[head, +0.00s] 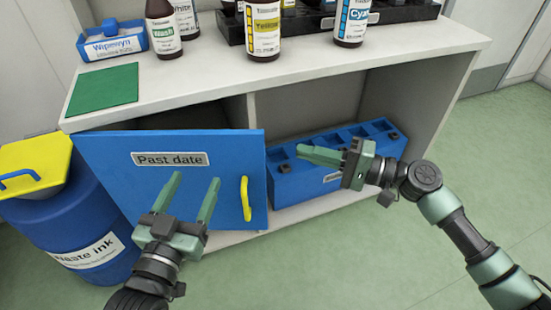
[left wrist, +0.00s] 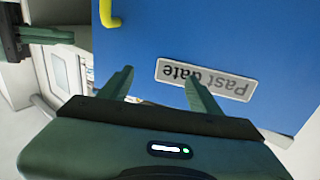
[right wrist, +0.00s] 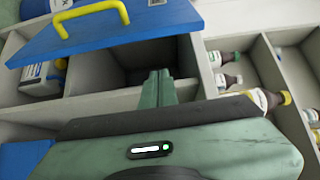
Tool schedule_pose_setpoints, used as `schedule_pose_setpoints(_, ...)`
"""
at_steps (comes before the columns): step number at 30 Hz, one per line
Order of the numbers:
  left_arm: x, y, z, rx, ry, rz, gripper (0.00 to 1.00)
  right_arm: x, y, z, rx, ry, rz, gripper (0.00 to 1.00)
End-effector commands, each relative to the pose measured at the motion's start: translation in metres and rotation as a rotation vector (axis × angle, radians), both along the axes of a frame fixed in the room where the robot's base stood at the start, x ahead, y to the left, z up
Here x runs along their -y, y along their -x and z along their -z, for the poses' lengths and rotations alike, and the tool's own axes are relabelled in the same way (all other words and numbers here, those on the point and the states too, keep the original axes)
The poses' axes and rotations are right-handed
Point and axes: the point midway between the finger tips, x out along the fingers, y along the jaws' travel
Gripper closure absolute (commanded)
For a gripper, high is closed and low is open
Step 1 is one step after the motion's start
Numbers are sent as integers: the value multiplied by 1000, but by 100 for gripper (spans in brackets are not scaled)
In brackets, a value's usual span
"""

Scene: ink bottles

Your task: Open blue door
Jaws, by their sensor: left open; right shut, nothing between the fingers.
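The blue door (head: 115,180) bears a "Past date" label (head: 169,158) and a yellow handle (head: 246,199) near its right edge. It stands ajar, with a dark gap behind its top edge. It also shows in the left wrist view (left wrist: 220,30) and the right wrist view (right wrist: 110,32). My left gripper (head: 196,178) is open and empty in front of the door, left of the handle and apart from it. My right gripper (head: 303,156) is shut and empty, to the right of the door's free edge, before the right compartment. It touches no handle.
A blue crate (head: 300,185) stands in the right compartment behind my right gripper. A blue waste ink drum (head: 85,235) with a yellow lid (head: 35,165) stands left of the cabinet. Ink bottles (head: 265,30), a wipes box (head: 112,44) and a green mat (head: 104,88) are on top.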

Motion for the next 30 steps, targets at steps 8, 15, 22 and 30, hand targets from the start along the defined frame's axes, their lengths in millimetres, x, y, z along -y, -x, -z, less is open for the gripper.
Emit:
schedule_pose_setpoints(8,1,0,-9,51,13,3,37,-57,-24,-1,4,1,-3,100)
schedule_pose_setpoints(15,2,0,-13,68,17,4,37,-72,-6,1,1,4,-1,100)
schedule_pose_setpoints(22,2,0,-13,69,18,4,37,-73,9,1,1,3,0,100)
schedule_pose_setpoints(30,2,0,-13,69,18,4,37,-73,10,1,1,2,0,100)
